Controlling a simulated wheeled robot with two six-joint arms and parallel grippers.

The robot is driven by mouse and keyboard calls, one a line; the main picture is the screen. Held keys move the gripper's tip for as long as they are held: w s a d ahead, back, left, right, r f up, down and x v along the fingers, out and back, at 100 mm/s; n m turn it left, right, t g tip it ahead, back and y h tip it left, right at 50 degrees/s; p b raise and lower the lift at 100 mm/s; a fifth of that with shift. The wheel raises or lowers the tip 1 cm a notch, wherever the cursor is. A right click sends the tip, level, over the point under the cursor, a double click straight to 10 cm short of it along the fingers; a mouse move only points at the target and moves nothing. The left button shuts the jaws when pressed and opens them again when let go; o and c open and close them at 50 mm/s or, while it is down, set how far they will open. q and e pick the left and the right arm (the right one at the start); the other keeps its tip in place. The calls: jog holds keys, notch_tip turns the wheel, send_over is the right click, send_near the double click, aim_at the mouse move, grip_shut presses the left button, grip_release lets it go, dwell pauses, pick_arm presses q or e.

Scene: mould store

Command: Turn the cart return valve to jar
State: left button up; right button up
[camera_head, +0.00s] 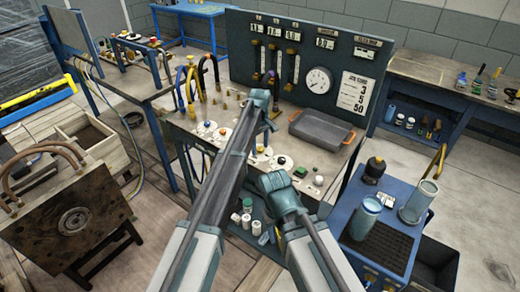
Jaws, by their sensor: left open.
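My left arm reaches over the bench, and its gripper (270,82) is open near the foot of the blue panel. My right arm ends lower, over the bench's front edge, and its fingers are not clear. I cannot tell which is the cart return valve. The blue cart (345,208) at the right carries a blue-tinted jar (364,219) and a clear cylinder (417,203). Any "jar" marking is unreadable here.
A grey tray (320,132) with orange handles lies at the bench's right. Curved hoses (199,72) stand at its left rear, and a gauge (318,81) is on the panel. A brown mould plate (75,215) stands at left. Floor shows between mould and bench.

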pick_arm(q)
jog(key=shift+c, duration=0.3)
grip_shut()
jog(key=shift+m, duration=0.3)
jog(key=m, duration=0.3)
jog(key=shift+m, duration=0.3)
jog(key=m, duration=0.4)
jog(key=shift+m, duration=0.3)
jog(key=m, duration=0.4)
jog(key=shift+m, duration=2.5)
